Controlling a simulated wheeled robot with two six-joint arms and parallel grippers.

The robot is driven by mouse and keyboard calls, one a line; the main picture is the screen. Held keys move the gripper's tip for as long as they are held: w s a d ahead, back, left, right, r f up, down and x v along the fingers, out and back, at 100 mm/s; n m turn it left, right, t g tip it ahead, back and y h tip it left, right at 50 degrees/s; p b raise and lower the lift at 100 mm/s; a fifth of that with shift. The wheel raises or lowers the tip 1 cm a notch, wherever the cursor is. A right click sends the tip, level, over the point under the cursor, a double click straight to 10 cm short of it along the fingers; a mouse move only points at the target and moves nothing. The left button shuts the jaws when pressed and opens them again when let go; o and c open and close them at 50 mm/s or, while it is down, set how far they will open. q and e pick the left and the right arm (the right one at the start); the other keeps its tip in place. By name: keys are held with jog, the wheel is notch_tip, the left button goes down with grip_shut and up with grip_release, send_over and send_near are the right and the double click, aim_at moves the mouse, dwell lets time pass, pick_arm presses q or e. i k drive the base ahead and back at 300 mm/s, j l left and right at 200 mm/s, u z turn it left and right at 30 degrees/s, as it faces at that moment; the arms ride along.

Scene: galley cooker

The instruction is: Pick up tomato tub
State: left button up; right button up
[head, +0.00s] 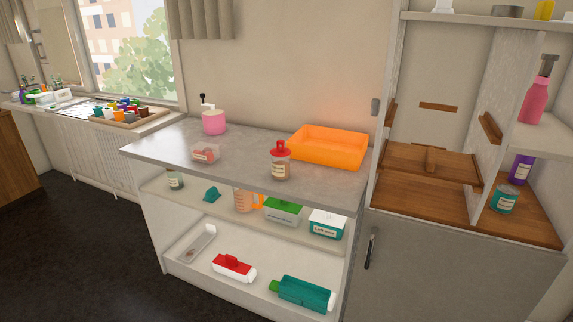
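A small clear tub with reddish contents and a pale label (205,152) sits on the left part of the grey counter top (235,155). It looks like the tomato tub, but its label is too small to read. It stands upright, with nothing touching it. Neither of my grippers is in view.
A pink canister (214,122) stands behind the tub. A red-topped jar (281,163) and an orange tray (328,148) are to its right. Shelves below hold a measuring jug (244,200), a green-lidded box (283,212) and other containers. The counter's front left is clear.

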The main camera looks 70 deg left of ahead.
aim_at(204, 153)
jog(key=i+j, duration=0.4)
jog(key=j+u, duration=0.1)
jog(key=u, duration=3.2)
